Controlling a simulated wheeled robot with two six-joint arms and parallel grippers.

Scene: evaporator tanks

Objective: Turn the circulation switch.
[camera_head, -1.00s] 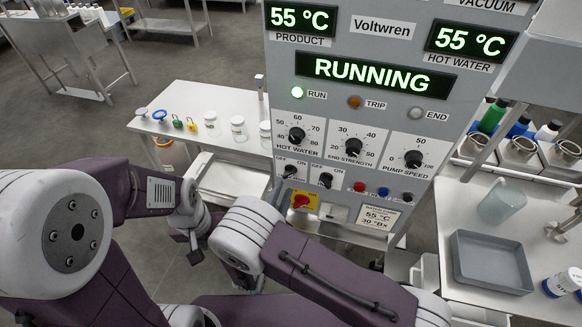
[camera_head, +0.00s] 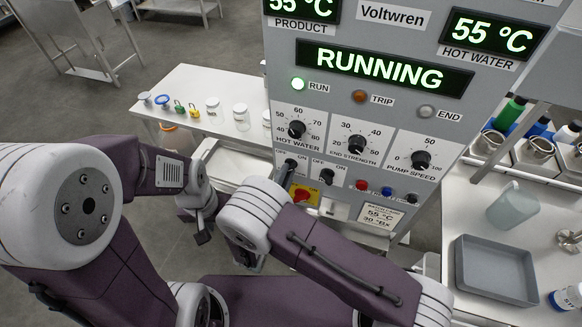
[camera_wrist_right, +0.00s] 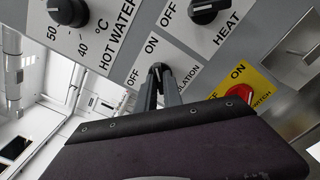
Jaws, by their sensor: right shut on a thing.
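The circulation switch (camera_head: 291,163) is a small black knob with OFF and ON marks, low on the left of the grey control panel. In the right wrist view the knob (camera_wrist_right: 157,70) sits between the fingertips of my right gripper (camera_wrist_right: 158,82), which is shut on it. In the head view the right gripper (camera_head: 288,177) reaches up to the knob, mostly hidden behind my arm. The gripper covers part of the knob, so I cannot tell its pointer direction. My left gripper (camera_head: 203,236) hangs low at the left, away from the panel; its jaws are unclear.
The similar heat switch (camera_head: 327,176) is just right. The red main switch (camera_head: 302,195) on its yellow plate is close below. The hot water dial (camera_head: 297,129) is above. A white table (camera_head: 185,85) stands left; a grey tray (camera_head: 494,270) lies on the right bench.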

